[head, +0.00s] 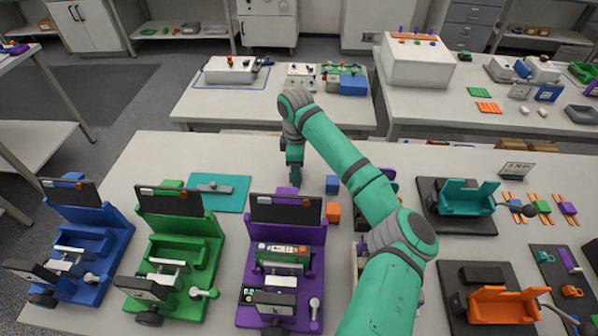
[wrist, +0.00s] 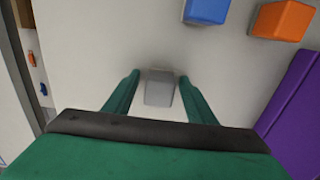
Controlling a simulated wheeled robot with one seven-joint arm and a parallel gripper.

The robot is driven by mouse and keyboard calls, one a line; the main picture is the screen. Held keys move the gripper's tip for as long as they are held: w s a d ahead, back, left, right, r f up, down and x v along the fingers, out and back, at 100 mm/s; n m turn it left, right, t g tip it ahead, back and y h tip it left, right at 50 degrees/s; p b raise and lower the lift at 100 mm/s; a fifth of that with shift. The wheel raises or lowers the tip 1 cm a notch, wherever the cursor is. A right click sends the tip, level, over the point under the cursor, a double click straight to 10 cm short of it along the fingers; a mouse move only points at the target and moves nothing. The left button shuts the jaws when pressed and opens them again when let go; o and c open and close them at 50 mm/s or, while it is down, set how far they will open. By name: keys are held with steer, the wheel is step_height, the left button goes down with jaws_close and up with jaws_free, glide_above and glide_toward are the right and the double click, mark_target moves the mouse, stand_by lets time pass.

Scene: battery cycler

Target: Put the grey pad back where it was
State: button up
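A small grey block-like pad (wrist: 159,92) lies on the pale tabletop in the wrist view, between the two fingers of my gripper (wrist: 159,84). Clear gaps show on both sides of it, so my gripper is open and not touching it there. How far the fingertips are above the table is hard to tell. In the head view my gripper (head: 295,178) points down at the table behind the purple cycler, and the grey pad is not distinguishable there.
A blue cube (head: 332,184) and an orange cube (head: 333,212) stand right of my gripper. The purple cycler (head: 305,232) stands in front, with green (head: 205,230) and blue (head: 115,232) ones further left. A teal mat (head: 232,203) holds a grey tool. Table behind my gripper is clear.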

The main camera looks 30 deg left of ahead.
steer(key=shift+w+d, duration=0.1)
steer(key=shift+d, duration=0.15)
steer(key=shift+r, duration=0.15)
steer(key=r, duration=0.9)
steer(key=shift+w+d, duration=0.2)
steer(key=shift+w, duration=0.05)
steer(key=r, duration=0.4)
steer(key=shift+s+a, duration=0.3)
steer(key=shift+w, duration=0.1)
